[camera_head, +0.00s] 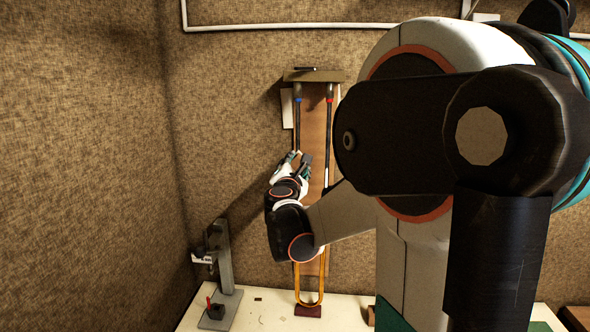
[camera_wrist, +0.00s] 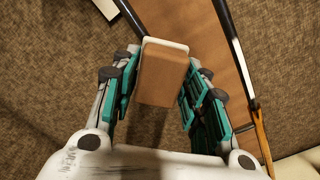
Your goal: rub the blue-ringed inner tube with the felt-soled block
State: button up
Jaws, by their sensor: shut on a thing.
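The blue-ringed inner tube (camera_head: 298,115) is the left of two upright dark tubes on a wooden board; its blue ring is near the top. The red-ringed tube (camera_head: 329,120) is to its right. My gripper (camera_head: 297,160) is at the blue-ringed tube's lower part, hiding what is behind it. In the wrist view, my gripper (camera_wrist: 160,85) is shut on the brown felt-soled block (camera_wrist: 164,75), with the pale felt at its far end. A dark tube (camera_wrist: 131,17) runs behind that end. I cannot tell whether felt and tube touch.
A top bracket (camera_head: 313,75) holds the tubes. The brass slide bow (camera_head: 309,302) hangs below, above a dark red block (camera_head: 308,311) on the pale bench (camera_head: 262,318). A grey stand (camera_head: 225,265) is at the left. The wall lies close behind.

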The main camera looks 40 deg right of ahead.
jog(key=shift+w+d, duration=0.3)
jog(key=shift+d, duration=0.1)
jog(key=shift+r, duration=0.15)
jog(key=shift+s+a+r+p, duration=0.1)
jog(key=shift+r+p, duration=1.15)
jog(key=shift+r, duration=0.65)
jog(key=shift+f, duration=0.1)
notch_tip(320, 180, down, 4)
jog(key=b, duration=0.3)
jog(key=shift+b, duration=0.4)
jog(key=shift+p+v, duration=0.35)
jog(key=shift+v, duration=2.35)
